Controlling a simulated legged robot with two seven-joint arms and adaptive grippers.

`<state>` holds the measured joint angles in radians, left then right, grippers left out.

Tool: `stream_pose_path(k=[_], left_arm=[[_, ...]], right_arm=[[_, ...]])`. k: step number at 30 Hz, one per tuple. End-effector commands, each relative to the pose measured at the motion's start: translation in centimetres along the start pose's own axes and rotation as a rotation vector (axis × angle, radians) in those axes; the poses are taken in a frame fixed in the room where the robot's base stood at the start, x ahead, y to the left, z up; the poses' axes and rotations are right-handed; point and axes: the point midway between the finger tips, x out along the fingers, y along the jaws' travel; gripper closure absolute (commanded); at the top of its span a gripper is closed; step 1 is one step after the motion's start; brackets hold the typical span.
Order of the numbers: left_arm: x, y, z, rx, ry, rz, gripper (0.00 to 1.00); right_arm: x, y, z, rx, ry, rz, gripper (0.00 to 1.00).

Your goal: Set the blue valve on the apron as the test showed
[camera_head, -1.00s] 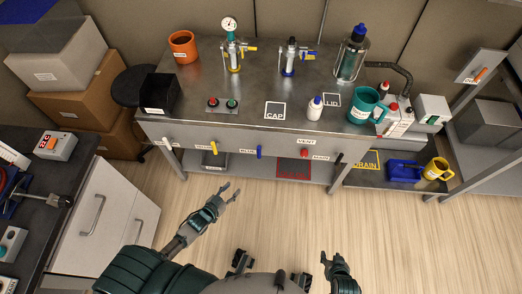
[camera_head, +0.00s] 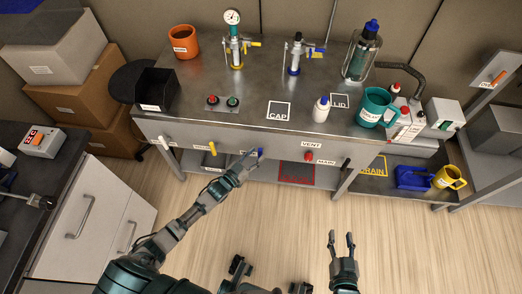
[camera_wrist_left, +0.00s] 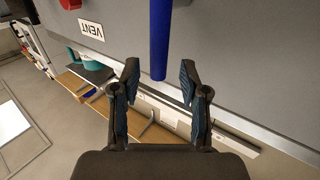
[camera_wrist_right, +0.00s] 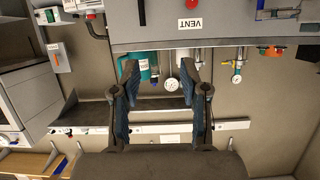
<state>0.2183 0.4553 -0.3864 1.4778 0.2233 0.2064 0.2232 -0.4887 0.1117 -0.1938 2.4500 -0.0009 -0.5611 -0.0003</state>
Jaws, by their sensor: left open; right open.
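The blue valve handle (camera_head: 261,152) is on the front apron (camera_head: 232,134) of the metal bench, near its middle. It shows large in the left wrist view (camera_wrist_left: 160,40) as a straight blue bar. My left gripper (camera_head: 252,158) is open at the apron and partly covers the handle in the head view. In the left wrist view the bar's end lies between the open fingertips (camera_wrist_left: 160,78), with a gap on both sides. My right gripper (camera_head: 341,238) is open and empty, low in front of the bench. The BLUE label is hidden behind my left gripper.
A yellow handle (camera_head: 212,147), a red handle (camera_head: 308,156) by the VENT label and a black handle (camera_head: 346,162) share the apron. A gauge stand (camera_head: 234,45) and a blue-valved stand (camera_head: 295,58) are on the benchtop. The floor before the bench is clear.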

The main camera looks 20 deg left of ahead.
Motion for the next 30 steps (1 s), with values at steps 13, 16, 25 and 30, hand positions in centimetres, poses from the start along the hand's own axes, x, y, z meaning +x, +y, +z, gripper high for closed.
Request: stream_pose_path(k=[13, 16, 25, 30], left_arm=[[3.0, 0.0, 0.0, 0.0, -0.001, 0.0, 0.56], [3.0, 0.0, 0.0, 0.0, 0.0, 0.0, 0.56], [2.9, 0.0, 0.0, 0.001, -0.001, 0.0, 1.0], [2.9, 0.0, 0.0, 0.002, -0.001, 0.0, 1.0]], right_arm=[[0.3, -0.4, -2.2, 0.004, 0.14, -0.009, 0.55], [0.3, -0.4, -2.2, 0.004, 0.14, -0.009, 0.55], [0.5, -0.4, -2.2, 0.005, 0.139, -0.009, 0.55], [0.5, -0.4, -2.2, 0.005, 0.139, -0.009, 0.55]])
